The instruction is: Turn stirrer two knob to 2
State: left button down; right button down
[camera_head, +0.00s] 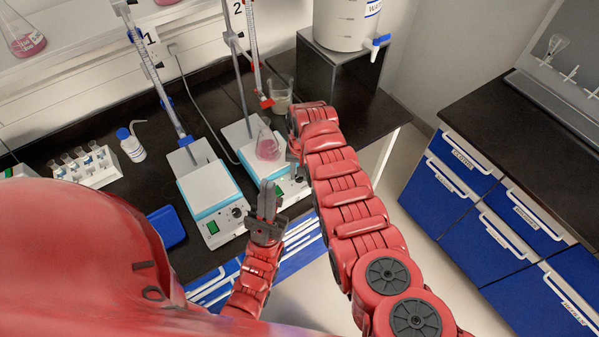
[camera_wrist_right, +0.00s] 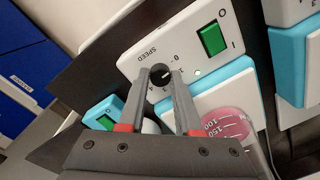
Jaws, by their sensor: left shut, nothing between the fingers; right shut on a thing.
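Stirrer two (camera_head: 236,139) is the white and light-blue stirrer under the sign "2", with a flask of pink liquid (camera_head: 267,146) on it. In the right wrist view its front panel (camera_wrist_right: 138,62) shows a SPEED scale, a green switch (camera_wrist_right: 212,38) and a black knob (camera_wrist_right: 160,72). My right gripper (camera_wrist_right: 159,80) is shut on the knob, one finger on each side. The small knob marking is too fine to read surely. My left gripper (camera_head: 268,196) is shut and empty, in front of the stirrer. My right arm hides part of the stirrer's right side.
Stirrer one (camera_head: 207,186) stands to the left. A vial rack (camera_head: 90,168), a wash bottle (camera_head: 131,146) and a blue box (camera_head: 167,227) lie further left. A beaker (camera_head: 280,95) and a water tank (camera_head: 340,25) are behind. The right-hand bench (camera_head: 490,120) stands across a gap.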

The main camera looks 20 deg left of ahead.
jog(key=m, duration=0.6)
jog(key=shift+f+m+b, duration=0.1)
jog(key=shift+m+b, duration=0.2)
jog(key=shift+m, duration=0.1)
jog(key=m+b, duration=0.2)
jog(key=m, duration=0.1)
jog(key=shift+m+t, duration=0.3)
jog(key=m+b, duration=0.2)
jog(key=m, duration=0.1)
jog(key=shift+m+b, duration=0.7)
jog(key=shift+b, duration=0.1)
jog(key=c, duration=0.6)
grip_release()
jog(key=shift+r, duration=0.25)
